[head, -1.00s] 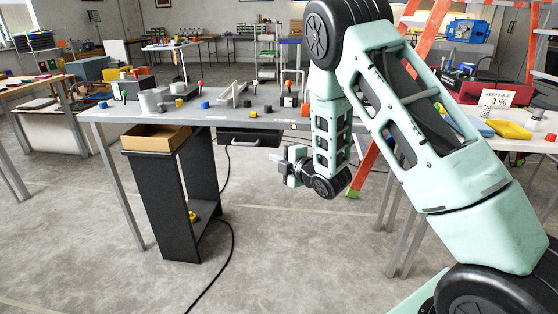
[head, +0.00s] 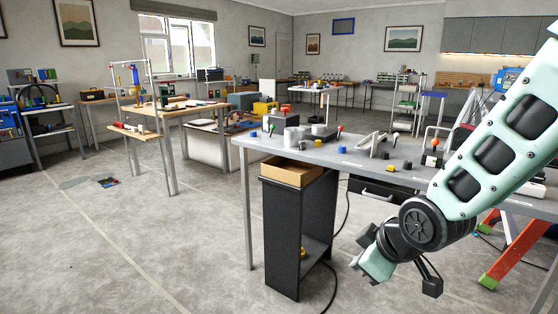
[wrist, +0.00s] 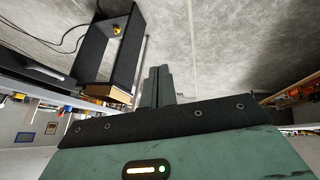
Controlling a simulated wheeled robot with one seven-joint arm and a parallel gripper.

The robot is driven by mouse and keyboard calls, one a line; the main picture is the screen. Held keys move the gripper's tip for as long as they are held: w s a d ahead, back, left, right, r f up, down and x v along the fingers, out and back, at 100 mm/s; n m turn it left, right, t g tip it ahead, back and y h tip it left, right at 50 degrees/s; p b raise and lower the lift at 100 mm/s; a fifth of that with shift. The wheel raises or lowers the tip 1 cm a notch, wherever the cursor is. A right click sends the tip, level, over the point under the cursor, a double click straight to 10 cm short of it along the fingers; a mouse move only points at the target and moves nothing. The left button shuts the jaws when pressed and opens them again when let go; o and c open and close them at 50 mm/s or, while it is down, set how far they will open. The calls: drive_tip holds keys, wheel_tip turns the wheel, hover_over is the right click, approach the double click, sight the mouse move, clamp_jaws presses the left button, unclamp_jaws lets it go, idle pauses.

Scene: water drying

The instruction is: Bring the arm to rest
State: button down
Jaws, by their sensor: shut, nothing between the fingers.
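My arm (head: 505,145) is pale green with black joints and fills the right side of the head view. It bends at a round black joint (head: 428,222) in front of the grey table. Its far end hangs below the tabletop's height, over the floor. The fingers cannot be made out clearly in the head view. The wrist view is upside down, with floor behind the fingers.
The grey table (head: 335,155) with small parts stands close by the arm. A black cabinet (head: 297,220) with a cardboard box (head: 291,172) is under it; the cabinet also shows in the wrist view (wrist: 122,50). An orange ladder leg (head: 510,258) stands at right. Open floor (head: 130,240) lies left.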

drive_tip(key=s+a+r+m+g+h, duration=0.1)
drive_tip(key=s+r+g, duration=0.15)
drive_tip(key=s, duration=0.95)
drive_tip(key=s+a+r+m+g+h, duration=0.15)
drive_tip(key=s+g, duration=0.25)
drive_tip(key=s, duration=0.7)
wheel_tip(320, 180, up, 14)
drive_tip(key=p, duration=1.4)
drive_tip(key=shift+d+r+p, duration=0.15)
drive_tip(key=shift+d+p, duration=0.15)
drive_tip(key=shift+p, duration=0.05)
drive_tip(key=shift+w+d, duration=0.1)
drive_tip(key=shift+d, duration=0.05)
